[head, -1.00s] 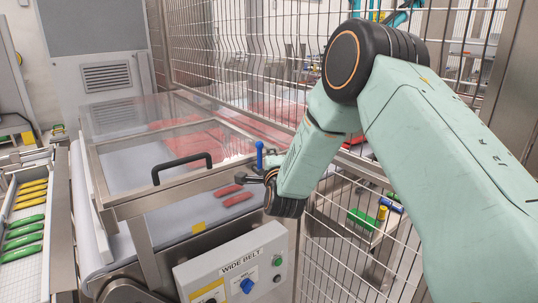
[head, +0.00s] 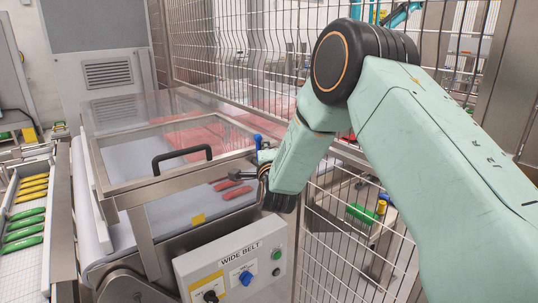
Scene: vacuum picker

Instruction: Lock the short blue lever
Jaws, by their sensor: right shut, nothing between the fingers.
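The short blue lever (head: 257,141) stands at the right end of the clear belt cover's front frame. Its upper part shows just behind and above my right gripper, and its lower part is hidden by my wrist. My right gripper (head: 237,176) is shut and empty, with its dark fingers pointing left over the belt's edge, close to the lever. I cannot tell whether it touches the lever. My left gripper is not in view.
The clear cover has a black handle (head: 182,159). Red pieces (head: 234,190) lie on the grey belt. The WIDE BELT control box (head: 238,262) stands in front. A wire fence (head: 335,235) runs along the right. A tray with green and yellow pieces (head: 23,232) is at left.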

